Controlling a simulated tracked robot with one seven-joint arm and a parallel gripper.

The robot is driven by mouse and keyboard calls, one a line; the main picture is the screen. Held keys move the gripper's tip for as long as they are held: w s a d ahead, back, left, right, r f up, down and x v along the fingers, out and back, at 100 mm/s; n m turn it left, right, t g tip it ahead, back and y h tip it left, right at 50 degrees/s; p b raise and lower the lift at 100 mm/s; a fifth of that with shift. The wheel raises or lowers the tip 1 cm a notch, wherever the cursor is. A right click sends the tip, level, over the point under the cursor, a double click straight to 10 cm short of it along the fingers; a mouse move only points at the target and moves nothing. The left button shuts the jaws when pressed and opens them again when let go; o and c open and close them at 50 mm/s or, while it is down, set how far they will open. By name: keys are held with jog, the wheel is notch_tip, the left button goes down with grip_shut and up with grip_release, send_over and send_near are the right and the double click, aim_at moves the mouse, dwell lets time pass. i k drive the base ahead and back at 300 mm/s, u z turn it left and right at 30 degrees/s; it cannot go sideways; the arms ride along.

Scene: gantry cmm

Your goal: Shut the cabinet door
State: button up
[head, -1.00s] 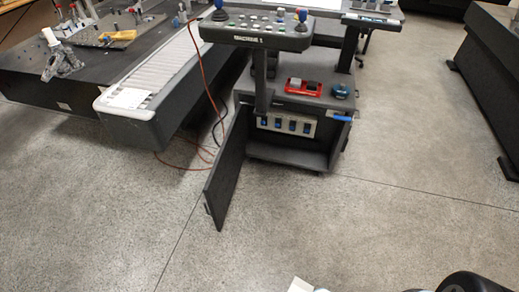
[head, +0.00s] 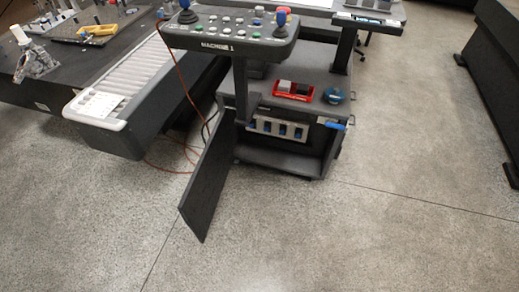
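The cabinet (head: 328,150) is a dark grey box under a control panel marked "MACHINE 1", in the upper middle of the head view. Its door (head: 207,182) is dark and flat, hinged at the cabinet's left side. The door stands wide open, swung out toward me and to the left. Inside the cabinet, a pale strip with several blue switches (head: 281,129) shows above an empty lower space. My gripper is not in this view.
A control panel (head: 232,32) with joysticks overhangs the cabinet. A red tray (head: 294,91) and a blue round item (head: 333,96) lie on the cabinet top. A granite table with a pale ribbed cover (head: 150,72) stands left; orange cable (head: 166,170) lies behind the door. Front floor is clear.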

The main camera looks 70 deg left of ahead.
aim_at(197, 205)
jog(key=z, duration=0.3)
jog(key=k, duration=2.4)
jog(key=u, duration=1.95)
jog(key=i, duration=1.05)
jog(key=u, duration=0.05)
